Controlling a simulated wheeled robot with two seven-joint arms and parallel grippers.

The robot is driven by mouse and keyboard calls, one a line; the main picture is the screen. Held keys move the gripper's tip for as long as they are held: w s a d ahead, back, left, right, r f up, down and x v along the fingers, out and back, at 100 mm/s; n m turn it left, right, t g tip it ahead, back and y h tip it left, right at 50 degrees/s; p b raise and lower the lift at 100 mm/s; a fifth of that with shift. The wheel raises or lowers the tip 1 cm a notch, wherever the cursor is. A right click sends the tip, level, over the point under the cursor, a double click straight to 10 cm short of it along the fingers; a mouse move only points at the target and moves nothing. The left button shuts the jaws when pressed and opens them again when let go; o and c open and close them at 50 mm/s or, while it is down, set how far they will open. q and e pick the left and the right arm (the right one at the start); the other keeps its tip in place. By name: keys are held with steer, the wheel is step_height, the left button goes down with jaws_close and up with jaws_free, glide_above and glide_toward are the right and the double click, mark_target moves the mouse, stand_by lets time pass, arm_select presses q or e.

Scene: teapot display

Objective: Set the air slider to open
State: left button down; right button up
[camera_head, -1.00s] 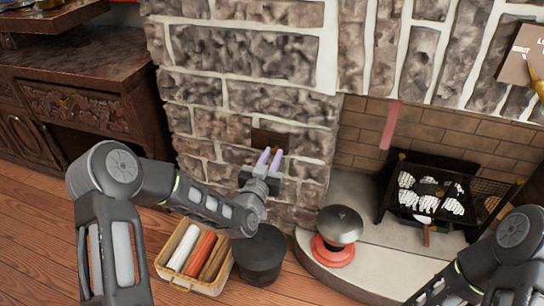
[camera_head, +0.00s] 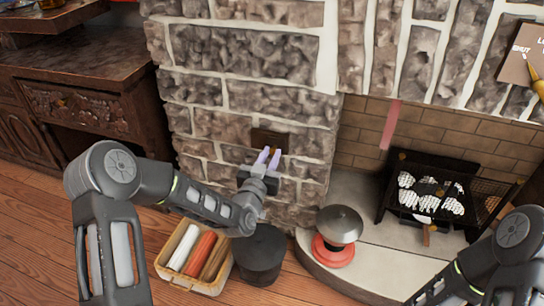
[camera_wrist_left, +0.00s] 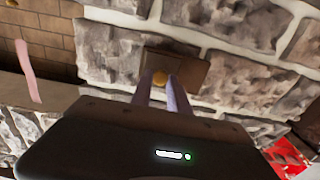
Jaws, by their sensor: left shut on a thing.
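The air slider (camera_head: 268,138) is a small brown plate set in the stone wall left of the fireplace. In the left wrist view the plate (camera_wrist_left: 188,70) shows past the fingertips, with a round brass knob (camera_wrist_left: 159,78) near its left part. My left gripper (camera_head: 268,157) reaches up to the plate from below. Its pale purple fingers (camera_wrist_left: 160,92) are shut on the knob, one on each side. No open or shut marking on the slider is legible. My right arm (camera_head: 480,262) shows at the lower right; its gripper is outside the frame.
A basket (camera_head: 194,258) of rolls and a dark bucket (camera_head: 259,256) stand on the floor below my left arm. A red-based pot (camera_head: 339,226) sits on the hearth. A black grate (camera_head: 432,190) and a sign (camera_head: 518,68) with a yellow pointer are at the right.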

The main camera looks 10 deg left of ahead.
arm_select(q)
steer(key=a, duration=0.4)
steer(key=shift+w+a+b, duration=0.15)
steer(key=shift+a+b, duration=0.15)
steer(key=shift+b, duration=0.05)
steer(key=c, duration=1.3)
jaws_free()
steer(key=shift+a, duration=0.1)
steer(key=s+p, duration=0.1)
steer(key=s, duration=0.6)
steer(key=shift+s+a+p, duration=0.2)
steer(key=shift+s+p, duration=0.15)
steer(key=shift+s, duration=0.05)
